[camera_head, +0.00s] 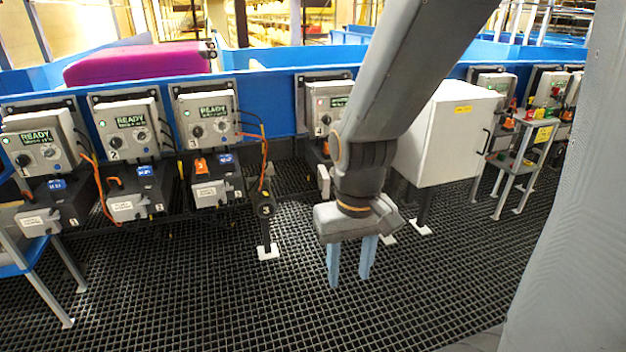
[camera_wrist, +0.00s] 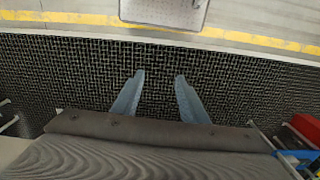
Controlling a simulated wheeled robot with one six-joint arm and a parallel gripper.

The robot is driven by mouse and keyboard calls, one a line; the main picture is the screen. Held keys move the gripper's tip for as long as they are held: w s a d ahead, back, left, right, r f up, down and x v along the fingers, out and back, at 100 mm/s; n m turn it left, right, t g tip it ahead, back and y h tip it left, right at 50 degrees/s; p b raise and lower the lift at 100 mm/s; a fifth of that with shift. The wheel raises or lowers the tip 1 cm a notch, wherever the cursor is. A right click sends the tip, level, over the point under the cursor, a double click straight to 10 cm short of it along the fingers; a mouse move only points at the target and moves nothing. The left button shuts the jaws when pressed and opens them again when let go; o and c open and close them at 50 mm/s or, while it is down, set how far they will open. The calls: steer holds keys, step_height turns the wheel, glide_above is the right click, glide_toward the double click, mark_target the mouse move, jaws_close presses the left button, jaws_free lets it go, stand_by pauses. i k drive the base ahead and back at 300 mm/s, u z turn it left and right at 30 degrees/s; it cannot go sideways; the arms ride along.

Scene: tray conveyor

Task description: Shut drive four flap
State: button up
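Drive four (camera_head: 314,100) is a grey unit on the blue rail, marked 4, with a small indicator light and part of a green display showing. My arm covers its right side and much of its lower box. A pale flap-like piece (camera_head: 323,180) shows low on it, just left of my arm; I cannot tell whether it is open or shut. My gripper (camera_head: 350,278) points down in front of and below drive four, over the grating, apart from it. Its two blue fingers are spread and empty, as the wrist view also shows (camera_wrist: 159,78).
Drives marked 1 (camera_head: 38,140), 2 (camera_head: 130,125) and 3 (camera_head: 208,115) stand to the left. A post marked 3 (camera_head: 266,210) rises from the grating. A white cabinet (camera_head: 445,135) and a small stand (camera_head: 522,150) are to the right. Front grating (camera_head: 200,300) is clear.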

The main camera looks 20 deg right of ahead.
mark_target(323, 179)
steer(key=u, duration=0.15)
steer(key=k, duration=0.35)
steer(key=z, duration=0.7)
steer(key=i, duration=1.45)
steer(key=u, duration=0.6)
